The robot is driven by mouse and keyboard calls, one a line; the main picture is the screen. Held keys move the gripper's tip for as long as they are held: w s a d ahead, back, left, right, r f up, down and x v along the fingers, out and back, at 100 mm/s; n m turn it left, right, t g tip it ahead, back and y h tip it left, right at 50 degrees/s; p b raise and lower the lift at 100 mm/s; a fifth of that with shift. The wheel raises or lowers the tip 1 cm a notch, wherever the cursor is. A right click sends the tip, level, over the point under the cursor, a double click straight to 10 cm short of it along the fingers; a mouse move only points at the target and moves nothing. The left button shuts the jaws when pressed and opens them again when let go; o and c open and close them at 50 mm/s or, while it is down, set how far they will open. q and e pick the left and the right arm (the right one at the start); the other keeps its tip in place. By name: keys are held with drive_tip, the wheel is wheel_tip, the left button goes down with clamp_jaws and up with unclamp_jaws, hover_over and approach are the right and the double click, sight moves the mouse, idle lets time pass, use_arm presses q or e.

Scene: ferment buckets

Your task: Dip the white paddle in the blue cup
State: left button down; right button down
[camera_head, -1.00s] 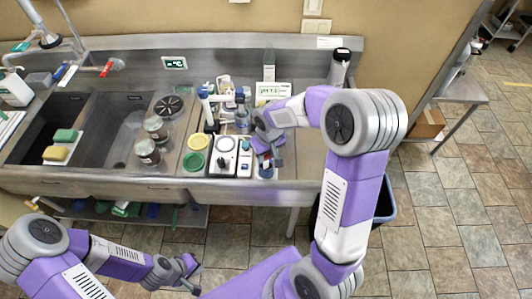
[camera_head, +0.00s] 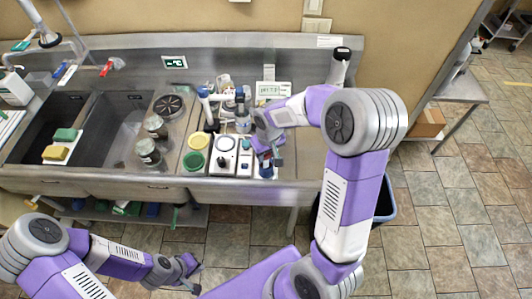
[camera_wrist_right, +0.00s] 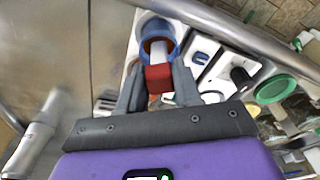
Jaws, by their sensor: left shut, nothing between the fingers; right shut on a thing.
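The blue cup (camera_wrist_right: 157,28) is round and open. It stands near the counter's front edge and shows partly in the head view (camera_head: 266,172), below my right gripper (camera_head: 270,158). In the right wrist view, my right gripper (camera_wrist_right: 158,80) is shut on the red block-shaped grip (camera_wrist_right: 158,78) of the white paddle (camera_wrist_right: 158,51). The paddle's white part reaches over the cup's rim into its opening. How deep it sits, and whether it touches the wall, I cannot tell. My left gripper (camera_head: 195,279) is shut and empty, low in front of the counter.
White devices, one with a black knob (camera_head: 221,162), stand left of the cup. A green lid (camera_head: 194,161) and a yellow lid (camera_head: 199,140) lie further left, near glass jars (camera_head: 149,152). A small display (camera_head: 272,90) stands behind. Sinks (camera_head: 100,125) are at left.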

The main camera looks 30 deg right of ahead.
drive_tip(key=shift+r+p, duration=2.8)
drive_tip(key=shift+r, duration=1.1)
